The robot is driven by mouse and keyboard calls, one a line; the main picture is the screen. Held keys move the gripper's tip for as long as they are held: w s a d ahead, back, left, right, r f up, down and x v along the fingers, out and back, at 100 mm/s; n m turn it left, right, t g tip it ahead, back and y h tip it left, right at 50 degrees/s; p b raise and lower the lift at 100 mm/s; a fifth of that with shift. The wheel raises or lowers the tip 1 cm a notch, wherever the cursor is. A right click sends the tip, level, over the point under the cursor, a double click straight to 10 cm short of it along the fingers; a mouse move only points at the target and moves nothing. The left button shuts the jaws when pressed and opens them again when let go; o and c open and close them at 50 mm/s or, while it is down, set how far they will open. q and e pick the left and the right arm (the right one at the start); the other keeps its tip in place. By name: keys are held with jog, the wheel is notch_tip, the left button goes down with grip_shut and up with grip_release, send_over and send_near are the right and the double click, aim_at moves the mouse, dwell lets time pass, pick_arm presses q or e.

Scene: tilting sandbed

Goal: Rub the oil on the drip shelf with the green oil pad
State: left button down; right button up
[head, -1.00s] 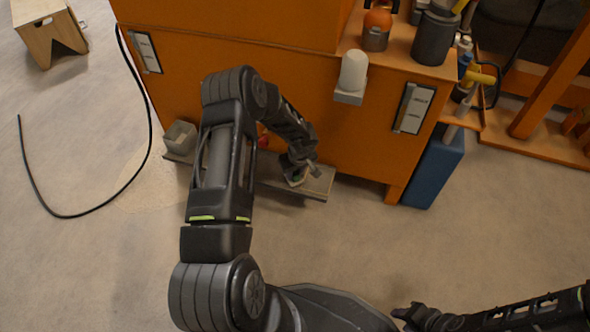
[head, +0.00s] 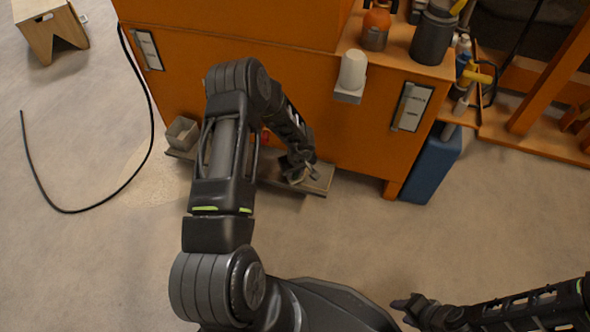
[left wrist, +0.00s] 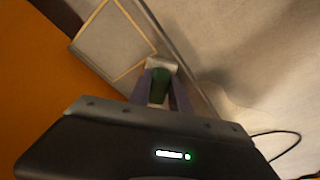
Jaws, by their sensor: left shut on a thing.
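The drip shelf (head: 321,181) is a narrow grey ledge low on the front of the orange cabinet. My left gripper (head: 298,174) is low over its right part. In the left wrist view, my left gripper (left wrist: 160,92) is shut on the green oil pad (left wrist: 160,84), a small green block with a pale end. The pad is over the shelf (left wrist: 105,45), close to a thin yellowish outline marked on it. I cannot tell whether the pad touches the surface. No oil can be made out clearly. My right gripper (head: 405,309) is at the lower right, away from the shelf.
A small grey open box (head: 182,133) sits at the shelf's left end. A white cup-shaped part (head: 353,68) juts from the cabinet (head: 300,65) above. A blue container (head: 431,166) stands at the cabinet's right. A black cable (head: 100,208) lies on the left floor.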

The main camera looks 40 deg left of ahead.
pick_arm(q)
jog(key=shift+s+a+f+g, duration=0.15)
jog(key=shift+s+f, duration=0.1)
jog(key=shift+s, duration=0.3)
jog(key=shift+s+a+f+g, duration=0.15)
jog(key=shift+s+f, duration=0.1)
jog(key=shift+s, duration=0.25)
jog(key=shift+w+a+r+p, duration=0.2)
jog(key=shift+w+p, duration=0.6)
jog(key=shift+w+a, duration=0.3)
jog(key=shift+w, duration=0.75)
jog(key=shift+w+d, duration=0.1)
jog(key=shift+w, duration=0.05)
jog(key=shift+w+a, duration=0.25)
jog(key=shift+w, duration=0.6)
jog(key=shift+w+a+b, duration=0.15)
jog(key=shift+w+b, duration=0.3)
jog(key=shift+w+a+r, duration=0.15)
jog(key=shift+w+r, duration=0.1)
jog(key=shift+w, duration=0.2)
